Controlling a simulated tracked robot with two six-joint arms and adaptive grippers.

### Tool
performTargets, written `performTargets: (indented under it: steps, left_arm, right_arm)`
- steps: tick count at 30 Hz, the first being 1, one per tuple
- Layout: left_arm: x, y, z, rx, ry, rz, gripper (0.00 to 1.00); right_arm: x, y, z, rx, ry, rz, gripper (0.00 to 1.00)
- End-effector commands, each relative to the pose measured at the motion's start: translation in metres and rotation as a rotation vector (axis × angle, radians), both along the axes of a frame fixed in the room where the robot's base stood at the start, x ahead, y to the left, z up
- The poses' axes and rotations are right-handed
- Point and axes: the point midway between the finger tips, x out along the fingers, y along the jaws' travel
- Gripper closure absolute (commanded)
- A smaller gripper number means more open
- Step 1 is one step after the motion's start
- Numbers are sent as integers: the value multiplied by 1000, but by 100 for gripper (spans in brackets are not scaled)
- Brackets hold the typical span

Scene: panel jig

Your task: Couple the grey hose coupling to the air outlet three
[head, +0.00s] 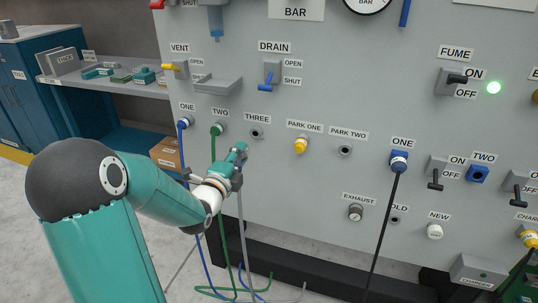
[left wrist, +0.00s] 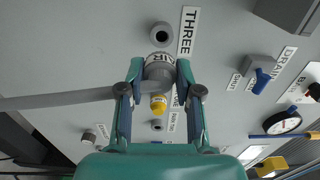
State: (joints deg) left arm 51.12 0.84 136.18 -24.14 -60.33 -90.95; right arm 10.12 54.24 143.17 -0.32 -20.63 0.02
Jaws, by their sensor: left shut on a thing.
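My left gripper (head: 240,154) is at the panel, just below and left of air outlet three (head: 257,133), a small grey port under the THREE label. In the left wrist view the gripper (left wrist: 160,92) is shut on the grey hose coupling (left wrist: 160,66). The coupling has a label, partly readable. Outlet three (left wrist: 161,34) shows just beyond the coupling and apart from it, with its hole empty. The grey hose (left wrist: 70,98) runs left from the coupling. In the head view the hose (head: 243,225) hangs down from the gripper. My right gripper is not in view.
A blue coupling (head: 183,122) is on outlet one and a green one (head: 217,129) on outlet two, close left. A yellow coupling (head: 300,145) sits at PARK ONE; PARK TWO (head: 345,150) is empty. The DRAIN valve (head: 270,76) is above outlet three.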

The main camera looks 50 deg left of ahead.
Motion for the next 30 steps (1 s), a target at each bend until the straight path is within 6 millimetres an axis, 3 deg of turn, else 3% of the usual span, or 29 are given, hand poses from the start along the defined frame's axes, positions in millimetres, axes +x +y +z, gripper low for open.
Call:
performTargets:
  steps: [15, 30]
  left_arm:
    - [36, 22, 0, 9, 3, -1, 100]
    - [42, 26, 1, 10, 5, 0, 100]
  right_arm:
    - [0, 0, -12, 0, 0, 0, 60]
    - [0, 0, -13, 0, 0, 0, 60]
